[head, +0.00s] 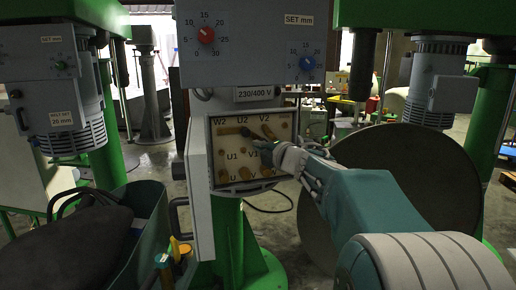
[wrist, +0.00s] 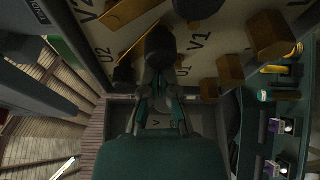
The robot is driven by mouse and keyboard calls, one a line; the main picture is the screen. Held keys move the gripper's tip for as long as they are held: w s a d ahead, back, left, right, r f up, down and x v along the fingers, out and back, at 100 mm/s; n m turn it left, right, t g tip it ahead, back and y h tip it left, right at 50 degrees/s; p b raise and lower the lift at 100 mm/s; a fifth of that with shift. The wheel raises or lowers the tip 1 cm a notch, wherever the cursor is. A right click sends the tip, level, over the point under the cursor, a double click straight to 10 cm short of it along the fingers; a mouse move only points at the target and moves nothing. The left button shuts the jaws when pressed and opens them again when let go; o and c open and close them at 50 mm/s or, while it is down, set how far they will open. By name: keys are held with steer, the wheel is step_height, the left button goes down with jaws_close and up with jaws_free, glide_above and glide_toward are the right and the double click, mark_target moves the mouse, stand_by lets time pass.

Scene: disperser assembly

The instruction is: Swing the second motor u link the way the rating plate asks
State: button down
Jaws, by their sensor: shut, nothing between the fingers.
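The open terminal box (head: 212,160) carries a pale board marked W2, U2, V2 on top and U1, V1 below. The rating plate (head: 259,93) above it reads 230/400 V. One brass link (head: 231,132) lies level between W2 and U2; a dark knob sits at its right end. Another brass link (head: 268,131) is tilted below V2. My gripper (head: 264,146) reaches in from the right and partly hides the V1 area. In the wrist view my gripper (wrist: 158,82) is shut and empty, its tips close to a dark knob (wrist: 160,45); contact is unclear.
More brass pieces (head: 225,173) lie along the lower board, and some show in the wrist view (wrist: 270,35). Above are a red dial (head: 206,35) and a blue dial (head: 307,63). A green bin (head: 148,225) with dark cloth stands at left.

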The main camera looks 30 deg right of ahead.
steer(key=shift+r, duration=0.1)
steer(key=n, duration=0.2)
steer(key=d+r+n+g, duration=0.1)
steer(key=n, duration=0.1)
steer(key=shift+s+r+h, duration=0.1)
steer(key=shift+r+h, duration=0.1)
steer(key=shift+h, duration=0.2)
steer(key=shift+d+r, duration=0.1)
steer(key=shift+r, duration=0.1)
stand_by(0.5)
